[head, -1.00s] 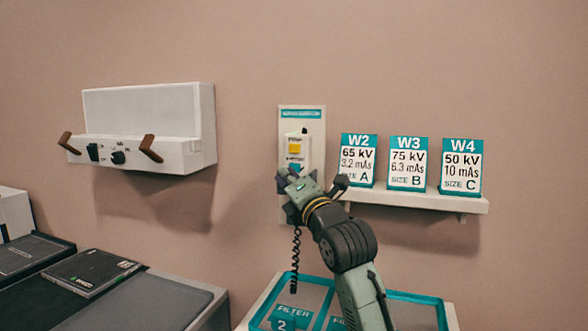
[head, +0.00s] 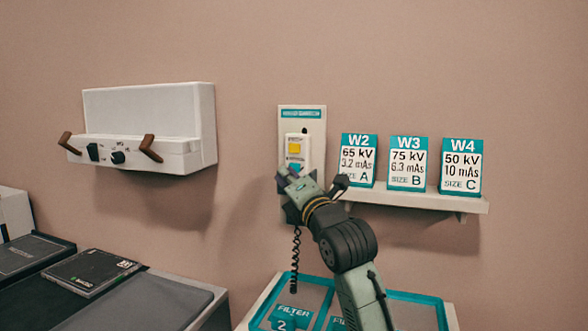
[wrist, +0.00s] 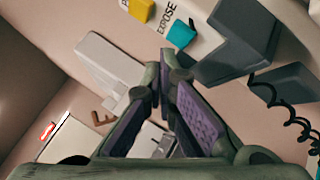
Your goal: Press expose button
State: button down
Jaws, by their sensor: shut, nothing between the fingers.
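A white hand control (head: 306,146) hangs on a pale wall panel. It has a yellow button (head: 294,148) above a teal button (head: 295,166). In the wrist view the teal button (wrist: 181,34) sits beside the word EXPOSE, and the yellow button (wrist: 141,10) is near the top edge. My gripper (head: 284,178) is just in front of the panel, by the lower end of the control, and hides part of it. In the wrist view my gripper (wrist: 168,58) is shut and empty, with its tips just below and left of the teal button. I cannot tell whether they touch anything.
A small shelf (head: 470,203) with cards W2, W3 and W4 is close to the right of the panel. A coiled black cord (head: 296,262) hangs below the control. A white wall box (head: 150,110) with brown hooks is at left. Teal-edged filter trays (head: 420,297) lie below.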

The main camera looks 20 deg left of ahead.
jog(key=shift+w, duration=0.1)
jog(key=shift+w, duration=0.35)
jog(key=shift+w, duration=0.45)
dwell(0.7)
jog(key=shift+s, duration=0.1)
jog(key=shift+s+b, duration=0.5)
jog(key=shift+s, duration=0.3)
jog(key=shift+s, duration=0.1)
jog(key=s+b, duration=0.1)
jog(key=s, duration=0.3)
jog(key=shift+s, duration=0.4)
dwell(1.3)
